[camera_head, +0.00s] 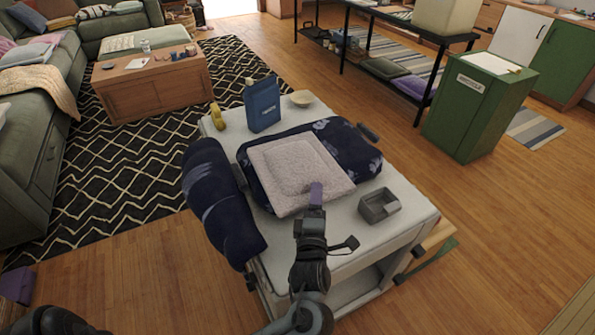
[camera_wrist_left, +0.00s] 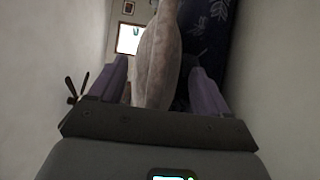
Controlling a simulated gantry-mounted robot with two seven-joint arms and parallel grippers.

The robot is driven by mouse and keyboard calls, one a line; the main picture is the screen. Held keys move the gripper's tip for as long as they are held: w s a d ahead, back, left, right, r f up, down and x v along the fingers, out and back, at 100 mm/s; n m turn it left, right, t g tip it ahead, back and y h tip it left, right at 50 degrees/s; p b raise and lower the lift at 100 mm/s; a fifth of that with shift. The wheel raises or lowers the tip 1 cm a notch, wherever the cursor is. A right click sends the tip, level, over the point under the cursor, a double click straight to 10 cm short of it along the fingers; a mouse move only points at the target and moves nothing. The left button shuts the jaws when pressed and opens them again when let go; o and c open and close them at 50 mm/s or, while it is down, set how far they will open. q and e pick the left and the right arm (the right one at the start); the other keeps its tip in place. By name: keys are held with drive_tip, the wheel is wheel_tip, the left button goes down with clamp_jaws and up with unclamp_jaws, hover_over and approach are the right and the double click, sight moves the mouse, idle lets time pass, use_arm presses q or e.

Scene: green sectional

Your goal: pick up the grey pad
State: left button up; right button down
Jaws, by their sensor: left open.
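The grey pad (camera_head: 297,173), light and fuzzy, lies on top of a dark blue patterned cushion (camera_head: 352,152) on the white cart. My left gripper (camera_head: 316,192), with purple fingers, is at the pad's front edge. In the left wrist view the pad (camera_wrist_left: 158,60) rises edge-on between the two spread fingers of the open left gripper (camera_wrist_left: 160,88). The fingers stand on either side of it; I cannot tell whether either one touches it. My right gripper is not in view.
A green bin (camera_head: 477,108) stands on the floor at right.

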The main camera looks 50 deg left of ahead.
use_arm(q)
drive_tip(key=shift+x, duration=1.25)
drive_tip(key=shift+s, duration=0.1)
drive_tip(key=shift+c, duration=0.3)
drive_tip(key=c, duration=0.8)
